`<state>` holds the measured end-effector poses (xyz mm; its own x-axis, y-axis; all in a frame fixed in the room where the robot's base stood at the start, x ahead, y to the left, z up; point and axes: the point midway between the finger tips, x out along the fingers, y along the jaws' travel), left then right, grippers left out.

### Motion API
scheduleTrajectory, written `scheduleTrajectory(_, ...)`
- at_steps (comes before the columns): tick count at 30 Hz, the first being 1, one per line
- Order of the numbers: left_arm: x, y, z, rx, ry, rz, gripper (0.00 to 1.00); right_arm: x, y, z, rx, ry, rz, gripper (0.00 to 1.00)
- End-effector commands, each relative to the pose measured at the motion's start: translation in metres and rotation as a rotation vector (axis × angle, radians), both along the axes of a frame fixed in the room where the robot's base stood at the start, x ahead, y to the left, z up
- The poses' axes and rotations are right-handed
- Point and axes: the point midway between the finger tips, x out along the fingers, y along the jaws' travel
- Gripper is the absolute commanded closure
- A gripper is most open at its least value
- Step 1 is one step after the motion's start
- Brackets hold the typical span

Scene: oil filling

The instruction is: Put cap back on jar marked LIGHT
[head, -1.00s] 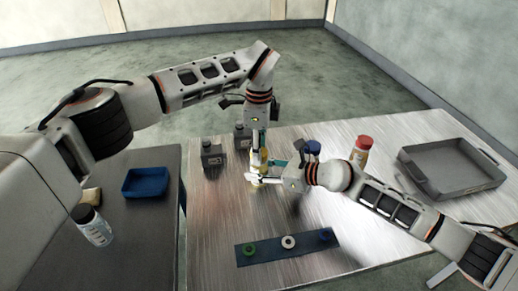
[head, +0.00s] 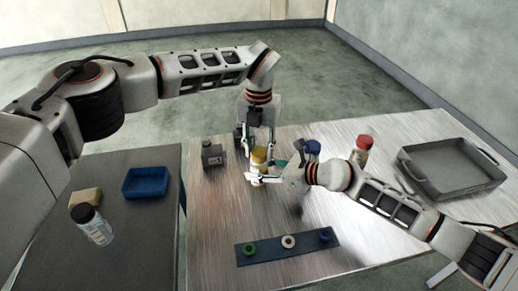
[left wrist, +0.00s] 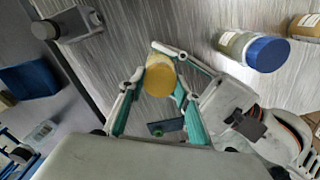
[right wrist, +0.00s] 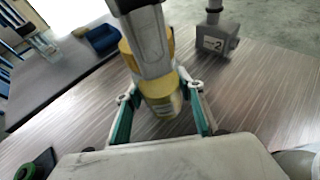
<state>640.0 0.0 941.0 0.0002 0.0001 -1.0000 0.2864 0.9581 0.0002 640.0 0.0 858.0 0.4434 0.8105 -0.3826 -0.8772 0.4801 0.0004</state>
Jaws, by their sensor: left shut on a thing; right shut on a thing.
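The jar (right wrist: 166,106) stands upright on the metal table, with a yellow cap (head: 259,154) on its top. Whether the cap is fully seated I cannot tell, and the jar's label is unreadable. My left gripper (head: 259,158) points down from above, shut on the cap, which also shows between its fingers in the left wrist view (left wrist: 159,80). My right gripper (head: 257,179) comes in from the right, low down, shut around the jar's body. In the right wrist view the jar is between its fingers, and my left gripper partly hides the cap.
A blue-capped jar (left wrist: 265,53) and a red-capped jar (head: 361,148) stand behind my right arm. A grey tray (head: 452,185) is at right. The left table holds a blue tray (head: 146,196) and a black-capped bottle (head: 93,227).

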Motion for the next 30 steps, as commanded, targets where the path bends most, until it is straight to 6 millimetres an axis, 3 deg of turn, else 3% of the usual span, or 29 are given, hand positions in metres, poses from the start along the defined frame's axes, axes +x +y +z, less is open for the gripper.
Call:
scheduleTrajectory(12, 0.0001, -0.0001, -0.0004, 0.0, 0.0, -0.723, 0.93, 0.0005, -0.0005, 0.0002, 0.0, 0.0, -0.001, 1.0)
scheduleTrajectory(17, 0.0001, -0.0001, -0.0006, 0.0, 0.0, -0.733, 0.93, 0.0004, -0.0005, 0.0003, -0.001, -0.001, -0.001, 1.0)
scheduleTrajectory(18, 0.0001, -0.0001, -0.0006, 0.0, 0.0, -0.733, 0.59, 0.0004, -0.0005, 0.0003, -0.001, -0.001, -0.001, 1.0)
scheduleTrajectory(19, 0.0001, 0.0, -0.0006, 0.0, 0.0, -0.732, 0.51, 0.0004, -0.0005, 0.0003, -0.001, -0.001, -0.001, 1.0)
scheduleTrajectory(30, 0.0003, 0.0, 0.0007, 0.0, 0.0, -0.73, 0.5, 0.0004, -0.0003, 0.0003, -0.001, -0.001, -0.001, 1.0)
